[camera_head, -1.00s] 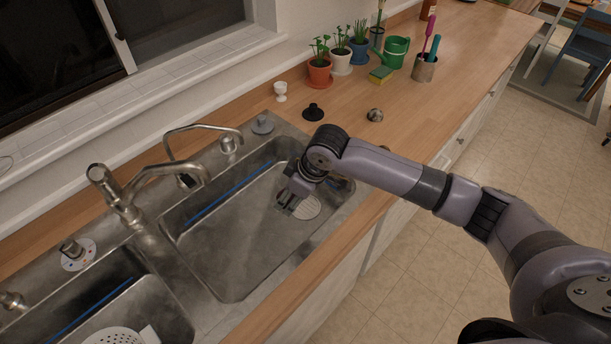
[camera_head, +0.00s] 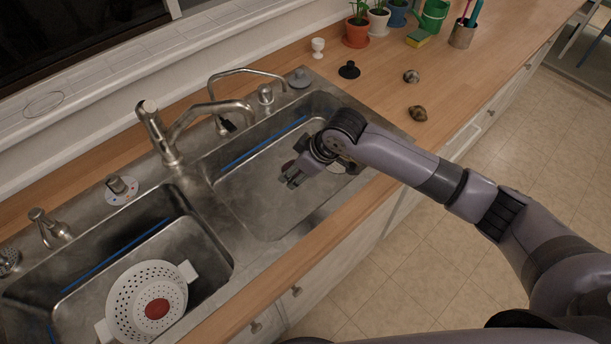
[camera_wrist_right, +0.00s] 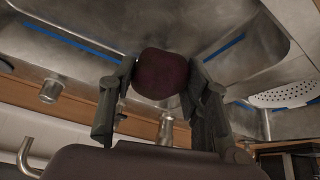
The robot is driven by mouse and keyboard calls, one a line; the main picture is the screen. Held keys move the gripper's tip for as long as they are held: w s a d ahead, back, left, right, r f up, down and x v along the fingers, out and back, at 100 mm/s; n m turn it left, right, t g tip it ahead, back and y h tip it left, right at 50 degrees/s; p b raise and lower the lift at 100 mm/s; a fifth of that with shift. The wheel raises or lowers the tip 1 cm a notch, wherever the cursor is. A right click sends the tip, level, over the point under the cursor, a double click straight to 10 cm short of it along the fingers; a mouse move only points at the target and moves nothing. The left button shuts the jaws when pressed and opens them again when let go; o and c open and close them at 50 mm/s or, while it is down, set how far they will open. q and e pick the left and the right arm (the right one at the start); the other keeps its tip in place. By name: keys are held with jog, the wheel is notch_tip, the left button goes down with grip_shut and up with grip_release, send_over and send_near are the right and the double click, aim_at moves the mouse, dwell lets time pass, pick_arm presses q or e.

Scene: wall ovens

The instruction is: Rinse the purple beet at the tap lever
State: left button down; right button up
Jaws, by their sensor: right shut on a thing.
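The purple beet (camera_wrist_right: 162,73) is dark and round in the right wrist view, held between the two fingers of my right gripper (camera_wrist_right: 161,76). In the head view my right gripper (camera_head: 291,176) hangs over the right sink basin (camera_head: 250,203), left of the drain; the beet is mostly hidden there. The metal tap (camera_head: 165,135) stands behind the sink near the divider, its spout (camera_head: 215,108) reaching right. The gripper is to the right of and in front of the spout, apart from it. I see no water running. My left gripper is not in view.
A white colander (camera_head: 128,298) with a red item (camera_head: 157,309) sits in the left basin. A thinner curved faucet (camera_head: 245,72) stands behind the right basin. Two small brownish items (camera_head: 417,113) and a black stopper (camera_head: 349,70) lie on the wooden counter.

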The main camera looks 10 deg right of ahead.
jog(key=w+a+f+b, duration=0.2)
jog(key=w+a+b, duration=0.3)
jog(key=a, duration=0.3)
jog(key=shift+w+b, duration=0.4)
jog(key=shift+w, duration=0.45)
jog(key=shift+d, duration=0.1)
